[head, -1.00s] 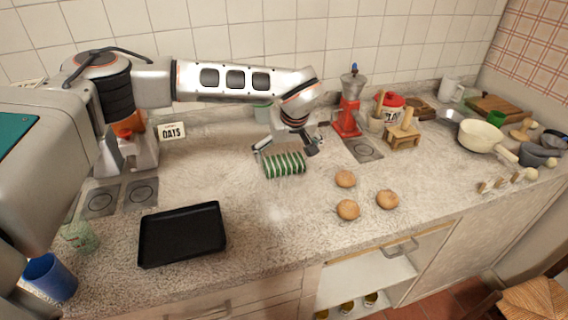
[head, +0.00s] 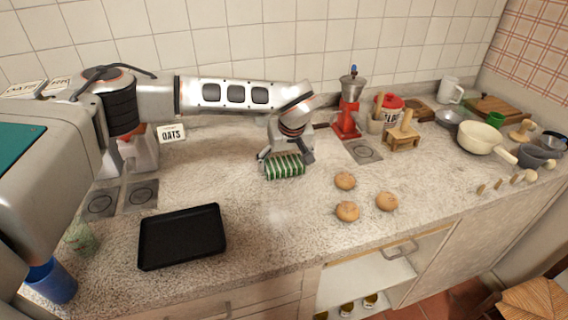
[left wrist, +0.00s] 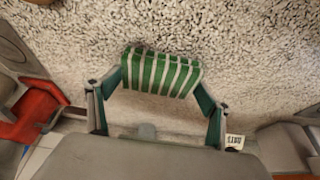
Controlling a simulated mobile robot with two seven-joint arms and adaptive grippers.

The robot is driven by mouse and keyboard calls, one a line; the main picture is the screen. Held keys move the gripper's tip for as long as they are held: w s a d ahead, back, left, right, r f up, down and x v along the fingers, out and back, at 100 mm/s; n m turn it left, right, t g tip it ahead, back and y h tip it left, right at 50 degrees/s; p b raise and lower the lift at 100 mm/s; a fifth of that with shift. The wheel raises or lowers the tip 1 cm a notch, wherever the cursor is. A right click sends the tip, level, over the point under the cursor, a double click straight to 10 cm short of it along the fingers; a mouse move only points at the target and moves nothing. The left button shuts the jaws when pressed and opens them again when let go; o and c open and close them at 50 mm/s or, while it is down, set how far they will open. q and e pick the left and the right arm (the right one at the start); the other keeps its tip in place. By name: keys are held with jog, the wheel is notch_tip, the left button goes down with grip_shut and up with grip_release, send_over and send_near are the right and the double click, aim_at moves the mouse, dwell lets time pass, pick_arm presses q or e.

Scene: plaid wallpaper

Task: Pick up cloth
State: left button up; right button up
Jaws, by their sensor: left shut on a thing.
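The green-and-white striped cloth (head: 285,167) is a folded, rounded bundle at the middle of the counter in the head view. It also shows in the left wrist view (left wrist: 160,74), between the fingers. My left gripper (head: 286,160) is shut on the cloth, with one finger at each end of it; it shows in the left wrist view too (left wrist: 160,88). The cloth looks at or very near the counter surface; I cannot tell whether it is clear of it. My right gripper is not in view.
A black tray (head: 182,237) lies at the front left of the counter (head: 270,225). Several bread rolls, one here (head: 347,211), lie to the right of the cloth. A red grinder (head: 348,108) and a small wooden stand (head: 403,134) stand behind. The counter between tray and rolls is clear.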

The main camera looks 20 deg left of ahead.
aim_at(285, 164)
pick_arm(q)
notch_tip(285, 164, up, 20)
dwell(0.5)
jog(key=o, duration=0.5)
jog(key=c, duration=0.4)
